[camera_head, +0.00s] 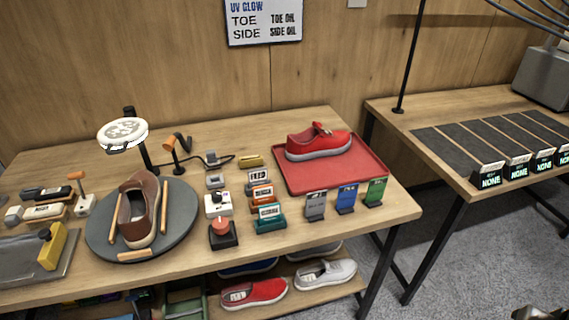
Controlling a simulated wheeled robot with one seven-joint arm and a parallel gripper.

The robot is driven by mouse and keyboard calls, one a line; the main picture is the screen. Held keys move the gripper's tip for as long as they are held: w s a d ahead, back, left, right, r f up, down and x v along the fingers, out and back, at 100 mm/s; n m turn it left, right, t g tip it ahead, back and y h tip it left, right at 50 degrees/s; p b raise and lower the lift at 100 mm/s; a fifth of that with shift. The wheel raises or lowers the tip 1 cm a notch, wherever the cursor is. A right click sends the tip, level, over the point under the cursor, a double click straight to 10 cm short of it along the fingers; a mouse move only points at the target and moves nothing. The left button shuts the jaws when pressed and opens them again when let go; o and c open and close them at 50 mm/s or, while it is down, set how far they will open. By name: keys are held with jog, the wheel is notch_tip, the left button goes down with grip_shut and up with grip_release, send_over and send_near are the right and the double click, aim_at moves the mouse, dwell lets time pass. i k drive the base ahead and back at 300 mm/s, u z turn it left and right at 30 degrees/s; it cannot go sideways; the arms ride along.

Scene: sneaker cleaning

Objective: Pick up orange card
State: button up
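An orange card holder (262,196) with a white lettered face stands upright on the near table, in the middle of a short column. The lettering is too small to read surely. A dark piece at the bottom right corner appears to be part of my gripper (540,313). It is cut off by the frame edge, far from the orange card, and its fingers cannot be made out.
Grey, blue and green cards (375,192) stand to the right, before a red tray (370,168) holding a red sneaker (320,143). A red-knobbed device (223,234) and a turntable (185,233) with a brown shoe are left. Another table (440,113) stands right, across a floor gap.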

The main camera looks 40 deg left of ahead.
aim_at(263, 194)
jog(key=u, duration=0.75)
jog(key=i, duration=0.85)
jog(key=u, duration=1.5)
jog(key=i, duration=0.35)
jog(key=u, duration=0.2)
